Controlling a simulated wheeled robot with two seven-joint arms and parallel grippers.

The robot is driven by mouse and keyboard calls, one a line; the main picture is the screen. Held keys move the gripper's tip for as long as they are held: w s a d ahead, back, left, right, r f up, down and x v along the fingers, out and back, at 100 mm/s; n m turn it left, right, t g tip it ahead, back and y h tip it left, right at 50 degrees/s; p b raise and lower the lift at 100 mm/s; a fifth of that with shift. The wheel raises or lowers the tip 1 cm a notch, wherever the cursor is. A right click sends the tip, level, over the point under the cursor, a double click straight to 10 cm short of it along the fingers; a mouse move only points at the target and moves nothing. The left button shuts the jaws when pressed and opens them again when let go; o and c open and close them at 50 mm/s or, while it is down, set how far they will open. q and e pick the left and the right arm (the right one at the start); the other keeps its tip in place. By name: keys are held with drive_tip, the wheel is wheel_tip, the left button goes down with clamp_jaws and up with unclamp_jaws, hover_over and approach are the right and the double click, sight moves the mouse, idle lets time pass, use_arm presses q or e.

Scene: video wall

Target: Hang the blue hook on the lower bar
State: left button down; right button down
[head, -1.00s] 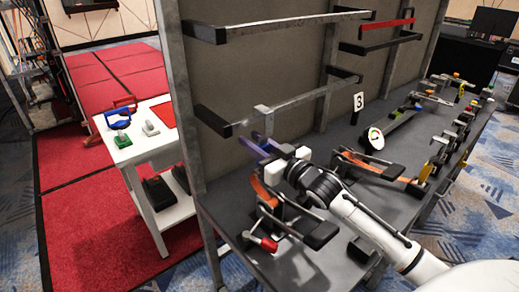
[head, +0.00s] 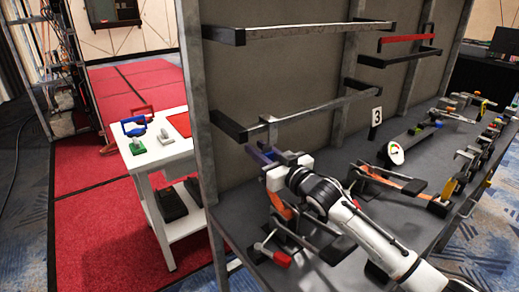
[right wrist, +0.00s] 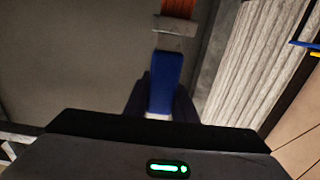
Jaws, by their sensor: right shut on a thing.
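The lower bar (head: 310,108) is a grey rail with black ends, held out from the grey panel. My right gripper (head: 268,163) is just below and in front of its left part, shut on the blue hook (head: 258,154). In the head view the hook is a small blue-purple piece, partly hidden by the gripper. A grey piece (head: 268,127) rises from there to the bar; I cannot tell whether it is seated over it. In the right wrist view the blue hook (right wrist: 165,82) stands between dark fingers, with a grey piece beyond. My left gripper is not in view.
An upper bar (head: 300,29) and a red bar (head: 406,39) are above.

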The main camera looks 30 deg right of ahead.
idle(0.3)
drive_tip(key=c, duration=1.4)
unclamp_jaws()
drive_tip(key=shift+f, duration=0.1)
drive_tip(key=s, duration=1)
drive_tip(key=shift+s+d, duration=0.15)
drive_tip(key=shift+d, duration=0.25)
